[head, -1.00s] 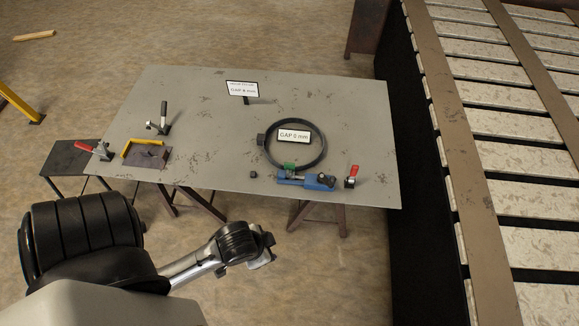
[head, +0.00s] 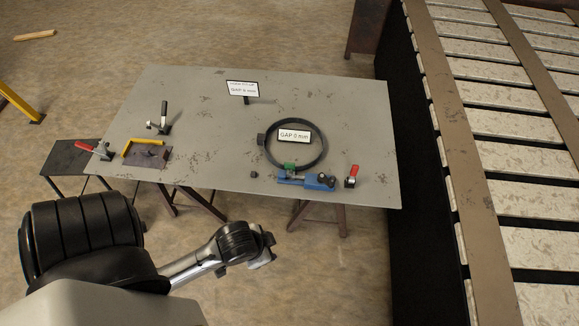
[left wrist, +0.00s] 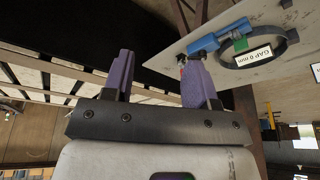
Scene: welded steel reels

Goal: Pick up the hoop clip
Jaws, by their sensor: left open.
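A dark hoop (head: 323,155) lies flat on the grey table at its right part. A small green piece (head: 290,166) sits at the hoop's front edge, beside a blue tool (head: 318,181), and a dark block (head: 261,140) sits on its left side. I cannot tell which of these is the hoop clip. The hoop (left wrist: 286,50), green piece (left wrist: 240,43) and blue tool (left wrist: 218,40) also show in the left wrist view. My left gripper (head: 268,251) is open and empty, in front of the table's near edge; its fingers (left wrist: 160,78) show apart. My right gripper is not in view.
A red-handled clamp (head: 352,176) stands right of the blue tool, with a small dark cube (head: 254,174) to the left. A yellow-handled fixture (head: 148,154) and another clamp (head: 160,120) stand at the left. Slatted conveyor (head: 520,180) lies right.

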